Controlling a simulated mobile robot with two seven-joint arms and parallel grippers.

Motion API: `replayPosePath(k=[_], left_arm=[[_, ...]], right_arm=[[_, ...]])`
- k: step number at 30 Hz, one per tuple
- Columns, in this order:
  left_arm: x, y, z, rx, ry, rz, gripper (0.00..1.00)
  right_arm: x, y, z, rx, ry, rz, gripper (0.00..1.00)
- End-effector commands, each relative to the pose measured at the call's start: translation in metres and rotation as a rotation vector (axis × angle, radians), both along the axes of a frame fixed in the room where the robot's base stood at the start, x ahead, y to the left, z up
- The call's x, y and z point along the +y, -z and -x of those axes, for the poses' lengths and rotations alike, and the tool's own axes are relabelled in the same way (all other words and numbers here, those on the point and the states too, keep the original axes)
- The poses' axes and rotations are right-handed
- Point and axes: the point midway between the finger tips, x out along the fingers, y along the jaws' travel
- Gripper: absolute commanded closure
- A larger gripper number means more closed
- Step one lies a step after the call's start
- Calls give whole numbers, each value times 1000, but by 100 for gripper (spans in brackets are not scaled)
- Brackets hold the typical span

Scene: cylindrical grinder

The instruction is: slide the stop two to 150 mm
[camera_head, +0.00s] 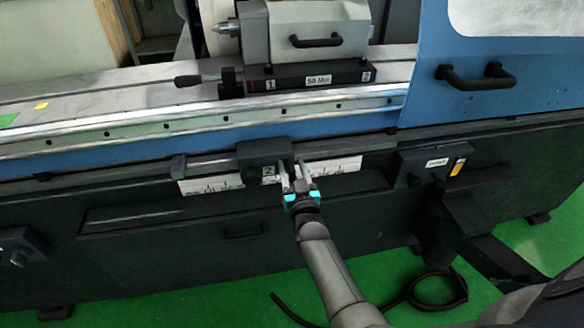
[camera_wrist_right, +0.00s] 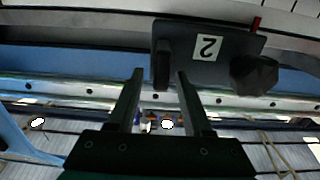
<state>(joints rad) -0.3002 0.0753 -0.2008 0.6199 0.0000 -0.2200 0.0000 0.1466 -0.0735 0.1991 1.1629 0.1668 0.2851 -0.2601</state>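Stop two (camera_head: 264,158) is a dark block with a white label "2", mounted on the horizontal rail above a white ruled scale strip (camera_head: 212,185). The scale's numbers are too small to read. My right gripper (camera_head: 293,170) is at the right end of the stop, fingers pointing at the machine. In the right wrist view stop two (camera_wrist_right: 220,60) appears upside down, with a dark knob (camera_wrist_right: 254,75). There the right gripper (camera_wrist_right: 158,78) is open, with the stop's narrow upright end plate (camera_wrist_right: 162,64) between its fingertips and gaps visible beside it. My left gripper is not in view.
A dark bracket with a labelled plate (camera_head: 436,163) stands right of the rail. A blue door with a black handle (camera_head: 474,77) is above it. A carriage with a lever (camera_head: 198,79) sits above the rail. A black cable (camera_head: 440,292) lies on the green floor.

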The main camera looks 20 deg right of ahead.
Motion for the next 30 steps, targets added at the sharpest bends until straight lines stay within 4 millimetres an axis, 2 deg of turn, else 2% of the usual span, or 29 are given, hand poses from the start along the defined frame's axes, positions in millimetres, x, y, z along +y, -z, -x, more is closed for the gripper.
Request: replayPosePath(k=[7,11,30], left_arm=[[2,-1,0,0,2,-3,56],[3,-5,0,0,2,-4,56],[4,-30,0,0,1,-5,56]], right_arm=[[-1,0,2,0,2,1,50],[2,-1,12,0,1,0,50],[29,-1,124,2,1,0,50]])
